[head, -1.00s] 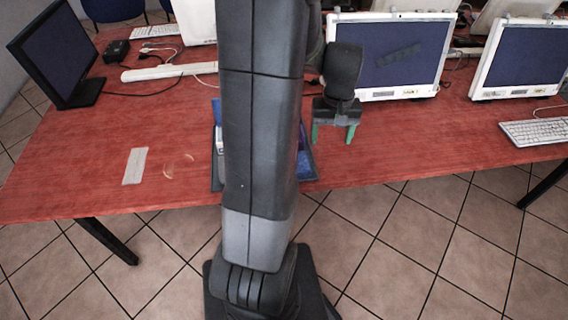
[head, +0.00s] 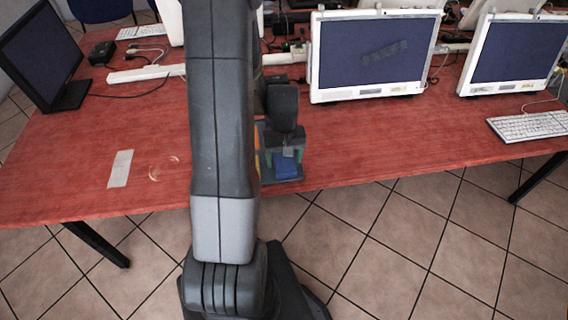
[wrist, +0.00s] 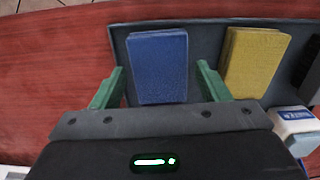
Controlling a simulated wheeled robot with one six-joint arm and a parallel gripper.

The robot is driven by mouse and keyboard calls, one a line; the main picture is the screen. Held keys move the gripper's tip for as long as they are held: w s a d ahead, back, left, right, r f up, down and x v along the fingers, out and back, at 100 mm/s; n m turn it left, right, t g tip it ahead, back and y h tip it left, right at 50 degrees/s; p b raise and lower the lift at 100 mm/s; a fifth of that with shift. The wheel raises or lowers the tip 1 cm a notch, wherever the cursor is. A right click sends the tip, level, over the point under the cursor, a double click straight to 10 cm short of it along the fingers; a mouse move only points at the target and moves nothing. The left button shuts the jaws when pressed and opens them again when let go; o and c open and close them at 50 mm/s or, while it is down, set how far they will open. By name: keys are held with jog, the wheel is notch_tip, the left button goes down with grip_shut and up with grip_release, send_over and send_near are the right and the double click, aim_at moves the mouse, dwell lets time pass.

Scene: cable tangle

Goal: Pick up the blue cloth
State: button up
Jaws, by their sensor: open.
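The blue cloth (wrist: 158,66) is a flat, folded rectangle lying in a dark tray (wrist: 206,62), seen in the wrist view. It also shows in the head view (head: 287,168), just below my gripper. My gripper (wrist: 157,84) is open, with one green finger on each side of the blue cloth's near part. The fingers appear apart from the cloth, and nothing is held. How far the fingertips are above the tray is hard to tell. In the head view my arm hides much of the tray.
A yellow cloth (wrist: 256,62) lies beside the blue one in the tray. A white and blue item (wrist: 295,128) sits near the tray's right side. Monitors (head: 376,55), a keyboard (head: 530,126) and cables stand on the red table (head: 400,140). The table's front edge is close.

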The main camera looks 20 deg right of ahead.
aim_at(285, 163)
jog(key=shift+f, duration=0.85)
jog(key=c, duration=0.8)
jog(key=shift+o, duration=0.2)
jog(key=shift+r, duration=0.15)
notch_tip(285, 163, up, 10)
